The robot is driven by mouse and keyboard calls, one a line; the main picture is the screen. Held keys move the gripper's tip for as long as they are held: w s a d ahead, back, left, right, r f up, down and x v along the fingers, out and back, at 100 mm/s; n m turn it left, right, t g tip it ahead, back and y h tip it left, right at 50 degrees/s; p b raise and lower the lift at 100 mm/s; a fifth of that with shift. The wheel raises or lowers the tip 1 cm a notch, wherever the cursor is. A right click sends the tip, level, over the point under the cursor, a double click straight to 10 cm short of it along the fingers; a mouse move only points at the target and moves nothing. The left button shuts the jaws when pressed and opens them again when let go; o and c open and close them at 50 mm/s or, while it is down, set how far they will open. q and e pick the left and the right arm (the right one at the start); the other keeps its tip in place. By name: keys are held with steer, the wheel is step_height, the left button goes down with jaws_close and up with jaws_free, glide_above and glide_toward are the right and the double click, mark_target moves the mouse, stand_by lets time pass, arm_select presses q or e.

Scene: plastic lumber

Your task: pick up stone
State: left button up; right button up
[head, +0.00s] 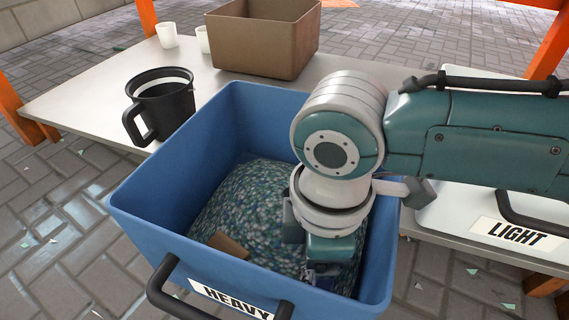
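A blue bin (150,205) labelled HEAVY is in the middle of the head view, with a heap of blue, green and white plastic flakes (235,205) inside. A flat tan piece (228,244) lies on the flakes near the front wall. I cannot make out a stone for certain. My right arm reaches in from the right, and my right gripper (318,272) points down into the bin, low at its right side, to the right of the tan piece. Its fingertips are small and partly hidden, so its opening and any hold are unclear. My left gripper is out of view.
A black jug (168,105) stands on the pale table (85,95) behind the bin. A brown box (250,45) and two white cups (167,35) are further back. A white bin (470,205) labelled LIGHT stands at the right. Orange posts stand at the table's sides.

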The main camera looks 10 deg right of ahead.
jaws_close()
stand_by(0.4)
steer(key=shift+r, duration=0.1)
